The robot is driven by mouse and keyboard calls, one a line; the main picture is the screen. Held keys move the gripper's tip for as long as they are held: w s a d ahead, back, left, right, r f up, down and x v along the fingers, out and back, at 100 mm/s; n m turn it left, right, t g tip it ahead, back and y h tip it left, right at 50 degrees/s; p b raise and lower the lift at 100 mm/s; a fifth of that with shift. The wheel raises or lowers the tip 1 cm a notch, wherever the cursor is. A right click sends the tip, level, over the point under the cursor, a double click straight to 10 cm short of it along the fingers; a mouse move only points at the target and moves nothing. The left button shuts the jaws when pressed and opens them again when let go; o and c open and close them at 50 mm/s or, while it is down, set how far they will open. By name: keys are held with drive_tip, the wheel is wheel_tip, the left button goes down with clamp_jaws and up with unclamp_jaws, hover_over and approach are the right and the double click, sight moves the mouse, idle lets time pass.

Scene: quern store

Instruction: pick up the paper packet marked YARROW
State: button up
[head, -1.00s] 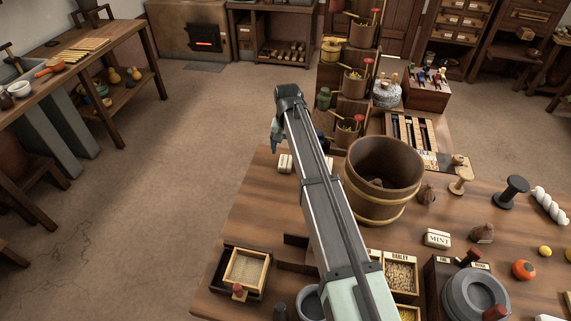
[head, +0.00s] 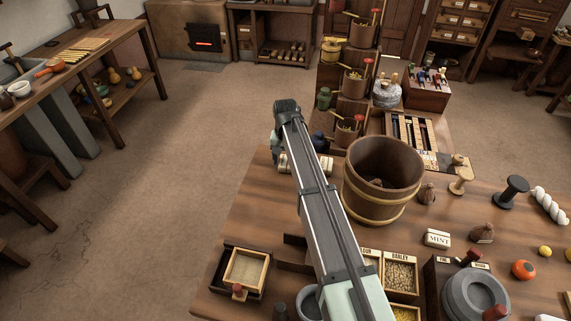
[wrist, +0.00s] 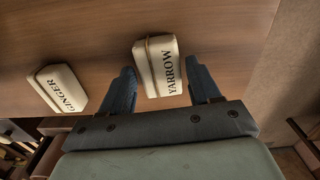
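The cream paper packet marked YARROW (wrist: 157,68) lies on the wooden table in the wrist view, with a thin band around it. My gripper (wrist: 160,72) is open, one dark finger on each side of the packet. There is a visible gap at each finger, and I cannot tell how high the fingertips are. A second cream packet, marked GINGER (wrist: 59,88), lies to the left, outside the fingers. In the head view, my arm partly hides two pale packets at the far end of the table; their labels are not readable there.
A wooden bucket (head: 382,185) stands right of my arm. A tiered stand with small tubs (head: 350,82) rises behind it. A MINT packet (head: 437,239) lies further right. The table's left edge is close to the gripper, with open floor (head: 215,130) beyond.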

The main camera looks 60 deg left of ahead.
drive_tip(key=c, duration=0.7)
drive_tip(key=shift+r, duration=0.1)
